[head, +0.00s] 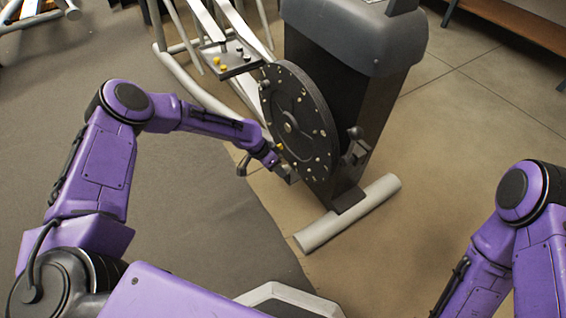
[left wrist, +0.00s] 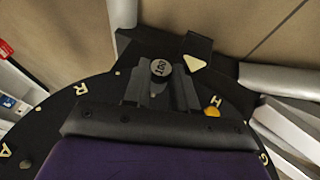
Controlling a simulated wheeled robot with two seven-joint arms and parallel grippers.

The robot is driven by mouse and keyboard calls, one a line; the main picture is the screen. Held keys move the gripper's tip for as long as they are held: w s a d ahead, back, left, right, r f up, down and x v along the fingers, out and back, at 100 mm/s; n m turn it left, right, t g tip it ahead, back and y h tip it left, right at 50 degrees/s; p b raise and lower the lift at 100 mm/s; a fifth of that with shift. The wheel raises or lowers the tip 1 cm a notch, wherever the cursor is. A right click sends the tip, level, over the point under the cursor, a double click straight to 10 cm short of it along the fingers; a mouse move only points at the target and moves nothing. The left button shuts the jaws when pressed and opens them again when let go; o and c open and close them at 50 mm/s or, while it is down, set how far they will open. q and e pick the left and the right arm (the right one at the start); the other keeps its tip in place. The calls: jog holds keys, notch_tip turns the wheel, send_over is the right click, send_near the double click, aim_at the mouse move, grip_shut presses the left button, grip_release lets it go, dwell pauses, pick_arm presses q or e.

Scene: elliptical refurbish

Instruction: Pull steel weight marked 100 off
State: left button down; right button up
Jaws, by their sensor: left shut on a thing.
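The steel weight marked 100 (left wrist: 160,68) is a small round grey piece with dark digits on its face. It sits between the fingertips of my left gripper (left wrist: 160,82), at the rim of a large dark disc (left wrist: 100,88). The gripper is shut on it. In the head view my left gripper (head: 277,164) is at the lower left edge of the disc (head: 298,115), and the weight is too small to make out there. I cannot tell whether the weight still touches the disc. My right gripper is out of the picture.
The disc is mounted on a dark elliptical machine (head: 350,75) with a grey floor tube (head: 350,212). A yellow knob (left wrist: 212,112) and a pale triangle (left wrist: 195,63) are near the gripper. A crank pedal (head: 355,140) sticks out right of the disc. The tan floor (head: 460,190) is clear.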

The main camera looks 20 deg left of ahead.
pick_arm(q)
jog(key=s+a+p, duration=0.5)
jog(key=s+a, duration=0.3)
jog(key=s, duration=0.3)
jog(key=shift+a, duration=0.3)
